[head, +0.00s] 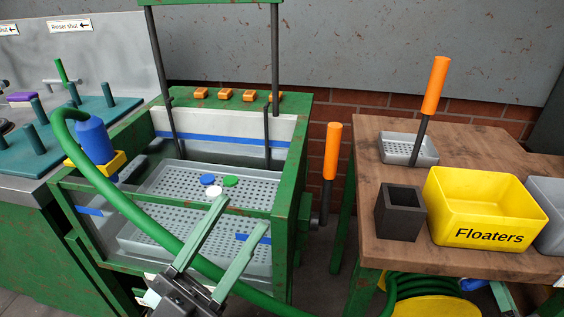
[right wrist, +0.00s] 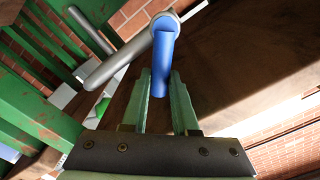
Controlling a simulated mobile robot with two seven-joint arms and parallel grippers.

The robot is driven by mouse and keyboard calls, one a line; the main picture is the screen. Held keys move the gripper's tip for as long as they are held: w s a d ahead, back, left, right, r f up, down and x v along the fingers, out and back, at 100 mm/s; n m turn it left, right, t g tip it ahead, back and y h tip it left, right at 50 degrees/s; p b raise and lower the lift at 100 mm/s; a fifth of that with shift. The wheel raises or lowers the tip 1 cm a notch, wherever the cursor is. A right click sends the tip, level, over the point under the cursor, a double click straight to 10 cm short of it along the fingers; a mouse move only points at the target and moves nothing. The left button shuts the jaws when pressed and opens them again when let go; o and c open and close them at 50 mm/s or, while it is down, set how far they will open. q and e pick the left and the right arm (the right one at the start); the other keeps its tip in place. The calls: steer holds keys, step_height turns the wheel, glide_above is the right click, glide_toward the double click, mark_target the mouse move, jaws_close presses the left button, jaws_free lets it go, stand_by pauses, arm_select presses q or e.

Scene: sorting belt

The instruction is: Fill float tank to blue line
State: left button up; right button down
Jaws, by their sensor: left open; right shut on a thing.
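The float tank (head: 298,185) is a green frame with pale walls. The blue line (head: 225,139) runs along its inner back wall. A perforated grey tray (head: 255,190) is inside, with a blue, a green and a white disc (head: 213,191). I cannot make out a water level. The green hose (head: 140,215) leads to a blue nozzle (head: 95,138) in a yellow holder (head: 118,163) at the tank's left edge. My left gripper (head: 243,214) is open and empty before the tank front. My right gripper (right wrist: 162,95) is shut on a blue handle (right wrist: 163,60) by a grey pipe.
A wooden table (head: 400,255) at right holds a yellow Floaters bin (head: 480,210), a dark square cup (head: 399,212) and a small grey tray (head: 405,150). An orange-handled lever (head: 332,150) stands at the tank's right side. Coiled hose (head: 425,285) lies under the table.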

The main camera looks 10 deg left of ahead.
steer(key=shift+a+r+n+p, duration=0.15)
steer(key=shift+a+n+p, duration=0.3)
steer(key=shift+n, duration=0.45)
steer(key=shift+a+r+n+p, duration=0.1)
steer(key=shift+r+n+p, duration=0.1)
steer(key=shift+n+p, duration=0.15)
steer(key=shift+a, duration=0.1)
stand_by(1.2)
